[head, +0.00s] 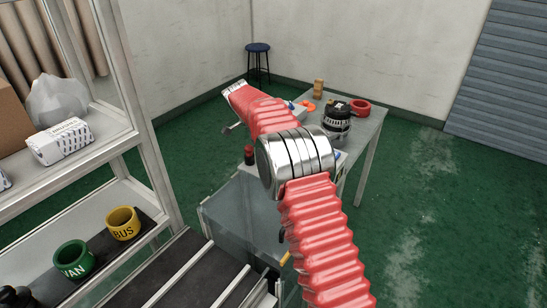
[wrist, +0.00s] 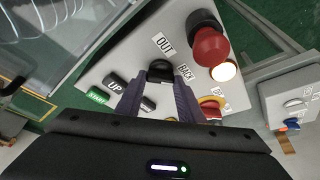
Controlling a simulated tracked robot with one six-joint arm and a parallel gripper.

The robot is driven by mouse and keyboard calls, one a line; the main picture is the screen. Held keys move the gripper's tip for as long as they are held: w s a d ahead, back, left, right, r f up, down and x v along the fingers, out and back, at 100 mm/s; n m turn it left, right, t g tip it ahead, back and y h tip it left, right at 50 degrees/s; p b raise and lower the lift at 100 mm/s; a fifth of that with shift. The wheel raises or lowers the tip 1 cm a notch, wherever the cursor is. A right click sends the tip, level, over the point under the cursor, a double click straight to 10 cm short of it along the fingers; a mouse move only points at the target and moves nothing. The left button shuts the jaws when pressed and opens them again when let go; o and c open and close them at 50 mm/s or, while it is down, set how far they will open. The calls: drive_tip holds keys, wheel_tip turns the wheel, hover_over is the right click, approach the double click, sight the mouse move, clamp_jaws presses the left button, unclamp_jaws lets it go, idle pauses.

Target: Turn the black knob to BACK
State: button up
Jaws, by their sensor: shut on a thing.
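The black knob (wrist: 160,71) sits on a sloped grey control panel (wrist: 130,55) in the wrist view, between the labels OUT (wrist: 164,43) and BACK (wrist: 185,73). My gripper (wrist: 159,84) has one finger on each side of the knob and is shut on it. The fingers hide part of the knob, and I cannot tell which label it points to. In the head view my red-sleeved arm covers the panel area, and the knob is hidden.
A red mushroom button (wrist: 210,47), a lit button (wrist: 224,71) and a green START button (wrist: 97,97) are close to the knob. A table with an alternator (head: 337,122) stands behind my arm. A shelf with a green cup (head: 73,259) and a yellow cup (head: 123,223) is at left.

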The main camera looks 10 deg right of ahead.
drive_tip(key=shift+a, duration=0.1)
drive_tip(key=o, duration=1.1)
drive_tip(key=shift+c, duration=0.2)
drive_tip(key=v, duration=1.3)
drive_tip(key=shift+a+r, duration=0.15)
drive_tip(key=shift+r, duration=0.1)
drive_tip(key=shift+w, duration=0.1)
